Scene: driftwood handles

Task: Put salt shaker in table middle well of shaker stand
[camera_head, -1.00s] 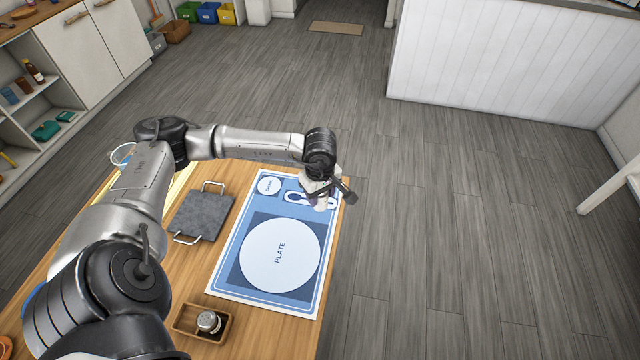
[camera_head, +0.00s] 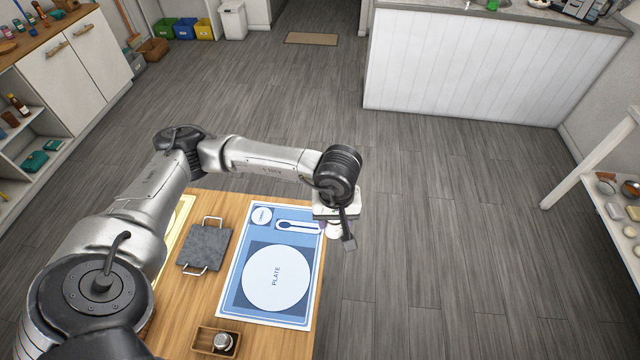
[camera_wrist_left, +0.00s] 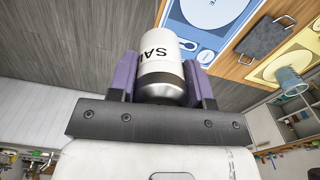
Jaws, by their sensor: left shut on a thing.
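The salt shaker (camera_wrist_left: 162,45) is a white cylinder with dark "SAL" lettering and a metal cap, seen close up in the left wrist view. My left gripper (camera_wrist_left: 160,85) is shut on it, with a purple finger on each side at the cap end. In the head view my left gripper (camera_head: 335,222) hangs at the right edge of the table, beside the placemat, mostly hidden by my wrist. The wooden shaker stand (camera_head: 200,342) is at the front of the table. A metal-capped shaker (camera_head: 223,342) stands in its right part; its left part looks empty. My right gripper is not in view.
A blue placemat (camera_head: 232,290) with a printed plate and spoon lies at the table's right side. A grey slab with metal handles (camera_head: 205,248) lies left of it. Bare wood shows between slab and stand. Open floor lies to the right of the table.

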